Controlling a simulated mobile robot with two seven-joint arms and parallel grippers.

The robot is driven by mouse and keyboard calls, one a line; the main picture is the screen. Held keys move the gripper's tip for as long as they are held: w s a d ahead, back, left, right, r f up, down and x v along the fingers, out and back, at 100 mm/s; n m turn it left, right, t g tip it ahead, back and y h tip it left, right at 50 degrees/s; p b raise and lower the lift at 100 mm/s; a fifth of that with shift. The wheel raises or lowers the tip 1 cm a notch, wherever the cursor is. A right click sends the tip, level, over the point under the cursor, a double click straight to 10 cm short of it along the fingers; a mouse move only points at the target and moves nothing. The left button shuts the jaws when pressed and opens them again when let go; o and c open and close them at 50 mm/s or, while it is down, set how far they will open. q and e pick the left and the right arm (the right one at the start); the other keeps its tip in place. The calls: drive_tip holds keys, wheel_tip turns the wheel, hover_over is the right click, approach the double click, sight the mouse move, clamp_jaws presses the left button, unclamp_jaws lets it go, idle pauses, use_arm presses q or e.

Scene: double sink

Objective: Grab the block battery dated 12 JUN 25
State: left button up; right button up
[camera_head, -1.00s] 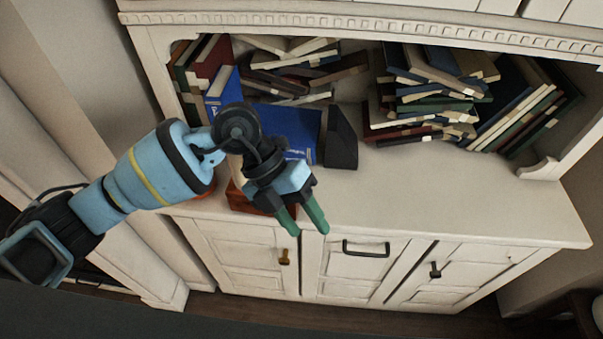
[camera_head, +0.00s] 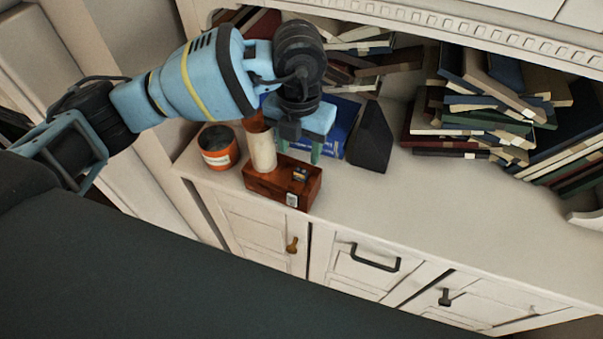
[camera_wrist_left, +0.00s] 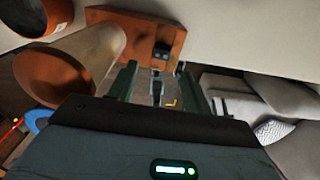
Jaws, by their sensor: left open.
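A small dark block (camera_head: 299,174), which may be the battery, sits on top of a reddish-brown wooden box (camera_head: 268,182) on the cabinet's counter. No date on it is readable. In the left wrist view the dark block (camera_wrist_left: 162,49) lies on the box (camera_wrist_left: 100,16), just beyond the fingertips. My left gripper (camera_head: 300,152) is open and empty, with its green fingers behind and above the box in the head view. It also shows in the left wrist view (camera_wrist_left: 156,68). My right gripper is not in view.
A cream cylinder (camera_head: 262,152) stands by the box, close to my left gripper. An orange can (camera_head: 218,147) is left of it. A dark wedge-shaped object (camera_head: 371,138) and a blue book (camera_head: 345,115) stand behind. Stacked books (camera_head: 470,130) are at right; the counter's right front is clear.

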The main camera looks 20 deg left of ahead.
sight(301, 169)
use_arm(q)
drive_tip(key=shift+w+d+f, duration=0.1)
drive_tip(key=shift+f, duration=2.9)
drive_tip(key=c, duration=1.1)
drive_tip(key=shift+o, duration=0.2)
drive_tip(key=shift+r, duration=0.1)
wheel_tip(301, 169, up, 10)
